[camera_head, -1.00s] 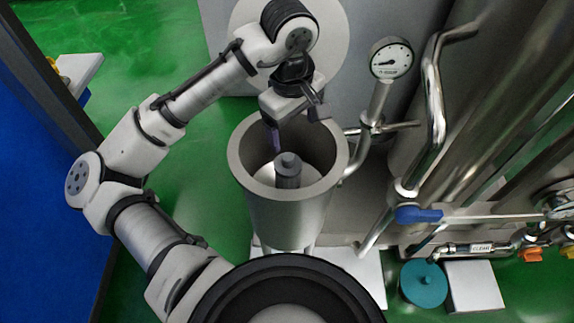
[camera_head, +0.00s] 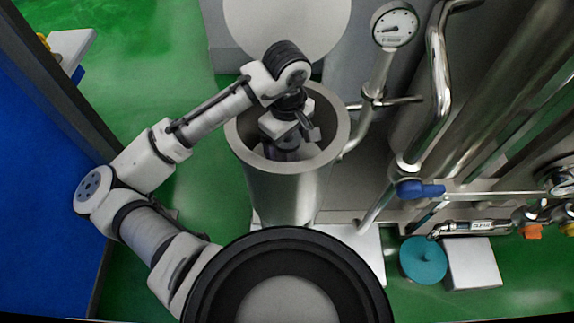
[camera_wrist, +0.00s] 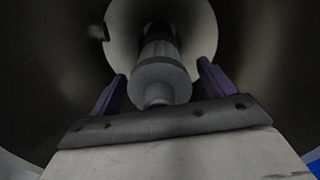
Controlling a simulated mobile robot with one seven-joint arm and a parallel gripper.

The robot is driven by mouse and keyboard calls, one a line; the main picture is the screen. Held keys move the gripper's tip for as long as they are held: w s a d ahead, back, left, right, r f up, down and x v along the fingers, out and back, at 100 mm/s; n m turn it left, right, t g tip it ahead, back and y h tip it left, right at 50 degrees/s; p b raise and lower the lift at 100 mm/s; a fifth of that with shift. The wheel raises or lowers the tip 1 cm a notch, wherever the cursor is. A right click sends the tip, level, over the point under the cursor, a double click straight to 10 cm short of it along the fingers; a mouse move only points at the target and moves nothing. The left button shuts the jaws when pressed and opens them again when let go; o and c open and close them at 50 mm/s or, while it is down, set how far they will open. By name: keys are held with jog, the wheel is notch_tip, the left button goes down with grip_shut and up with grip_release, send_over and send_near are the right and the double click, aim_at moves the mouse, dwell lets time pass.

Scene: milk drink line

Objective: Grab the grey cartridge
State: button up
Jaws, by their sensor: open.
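The grey cartridge (camera_wrist: 160,80) stands inside a steel cylindrical housing (camera_head: 290,195). In the wrist view it lies between the two purple fingers of my gripper (camera_wrist: 160,85), with its small knob towards the camera. Gaps show between the fingers and the cartridge, so the gripper is open. In the head view my gripper (camera_head: 287,142) reaches down into the mouth of the housing and hides most of the cartridge. How deep the fingertips sit along the cartridge is hard to tell.
The housing's rim and wall surround my gripper closely. A pressure gauge (camera_head: 395,25) on a pipe stands to the right, near steel pipes and a blue valve handle (camera_head: 420,189). A teal round object (camera_head: 423,260) is at the lower right.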

jog(key=shift+f, duration=0.5)
jog(key=c, duration=1.3)
jog(key=shift+r, duration=0.1)
